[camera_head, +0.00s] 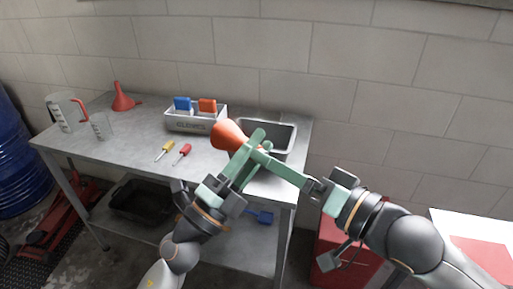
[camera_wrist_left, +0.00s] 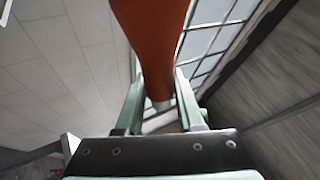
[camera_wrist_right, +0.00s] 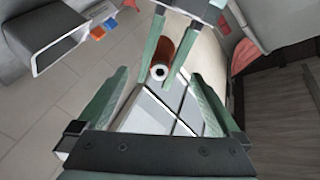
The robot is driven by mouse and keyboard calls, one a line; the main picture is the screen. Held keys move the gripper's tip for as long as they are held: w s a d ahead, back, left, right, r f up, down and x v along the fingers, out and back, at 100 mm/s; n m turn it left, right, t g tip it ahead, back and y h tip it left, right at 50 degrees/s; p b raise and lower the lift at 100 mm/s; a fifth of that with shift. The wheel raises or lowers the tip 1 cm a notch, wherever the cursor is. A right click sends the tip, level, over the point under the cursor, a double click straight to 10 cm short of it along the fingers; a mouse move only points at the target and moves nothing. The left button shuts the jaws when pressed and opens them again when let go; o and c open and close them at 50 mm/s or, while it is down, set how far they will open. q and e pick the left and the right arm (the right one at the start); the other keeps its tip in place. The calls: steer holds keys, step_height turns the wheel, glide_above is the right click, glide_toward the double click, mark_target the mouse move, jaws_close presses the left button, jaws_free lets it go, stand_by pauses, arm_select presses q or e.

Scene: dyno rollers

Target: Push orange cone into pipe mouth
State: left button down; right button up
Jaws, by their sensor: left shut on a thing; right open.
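The orange cone (camera_head: 228,134) is held above the workbench, its wide end to the upper left in the head view. My left gripper (camera_head: 260,139) is shut on it. In the left wrist view the cone (camera_wrist_left: 152,40) narrows between the fingers to a pale tip. In the right wrist view the cone's narrow end (camera_wrist_right: 160,73) shows a pale ring with a dark centre. My right gripper (camera_head: 256,153) is open, its fingers spread around this narrow end, with no clear contact. The head view shows the two grippers' fingers crossing. I cannot make out a pipe mouth.
A red cabinet (camera_head: 330,240) stands at right. The bench front is clear.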

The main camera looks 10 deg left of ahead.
steer(key=shift+x, duration=2.1)
steer(key=shift+w+d, duration=0.1)
steer(key=c, duration=1.3)
steer(key=o, duration=1.3)
steer(key=v, duration=1.2)
steer(key=shift+r, duration=0.1)
